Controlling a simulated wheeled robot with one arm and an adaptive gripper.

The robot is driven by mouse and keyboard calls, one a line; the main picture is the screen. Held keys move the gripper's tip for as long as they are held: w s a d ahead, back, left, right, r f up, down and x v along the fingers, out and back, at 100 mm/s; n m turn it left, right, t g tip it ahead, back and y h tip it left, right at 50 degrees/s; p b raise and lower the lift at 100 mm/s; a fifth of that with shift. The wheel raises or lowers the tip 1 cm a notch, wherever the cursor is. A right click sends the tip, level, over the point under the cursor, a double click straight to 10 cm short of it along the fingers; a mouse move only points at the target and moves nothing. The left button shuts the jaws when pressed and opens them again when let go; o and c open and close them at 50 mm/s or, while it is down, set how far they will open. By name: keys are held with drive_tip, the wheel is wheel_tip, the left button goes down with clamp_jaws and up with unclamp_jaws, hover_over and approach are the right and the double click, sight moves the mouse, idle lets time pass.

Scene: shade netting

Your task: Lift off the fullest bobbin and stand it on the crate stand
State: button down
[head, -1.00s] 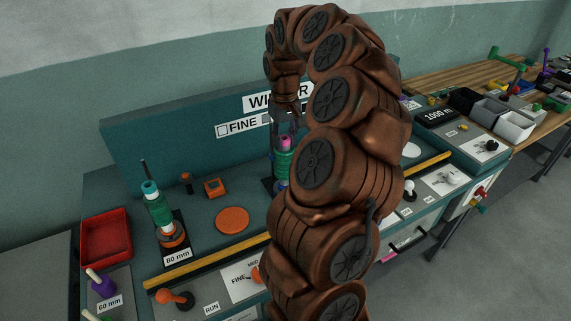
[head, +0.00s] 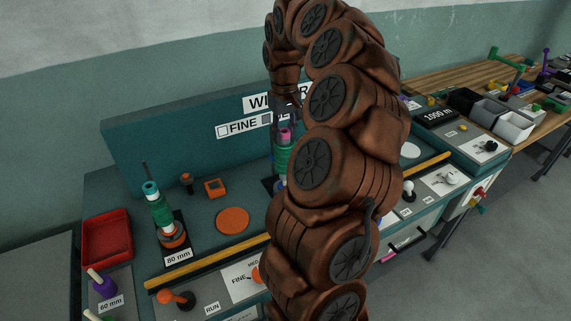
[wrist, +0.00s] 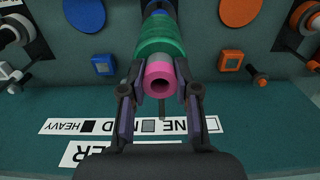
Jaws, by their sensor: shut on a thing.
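A bobbin with a pink tube end and green thread (head: 284,160) is upright at the back of the winder, partly hidden by my arm. In the wrist view the bobbin's pink end (wrist: 158,70) points toward the camera, with the green winding beyond it. My gripper (wrist: 160,82) is shut on the bobbin near its pink end, one finger on each side. In the head view the gripper (head: 284,124) shows above it, partly covered by my arm. Another green bobbin with a cyan top (head: 159,210) stands on the left spindle above the 80 mm label. I cannot identify the crate stand.
A red tray (head: 106,238) lies at the far left. An orange disc (head: 232,220) and a yellow rail (head: 205,262) are near the left spindle. Black and white bins (head: 512,127) stand at the right by a wooden table (head: 440,82).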

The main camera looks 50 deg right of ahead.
wheel_tip(320, 180, up, 7)
drive_tip(key=p, duration=0.2)
idle(1.2)
idle(0.5)
drive_tip(key=shift+r+p, duration=0.75)
drive_tip(key=shift+r, duration=1.15)
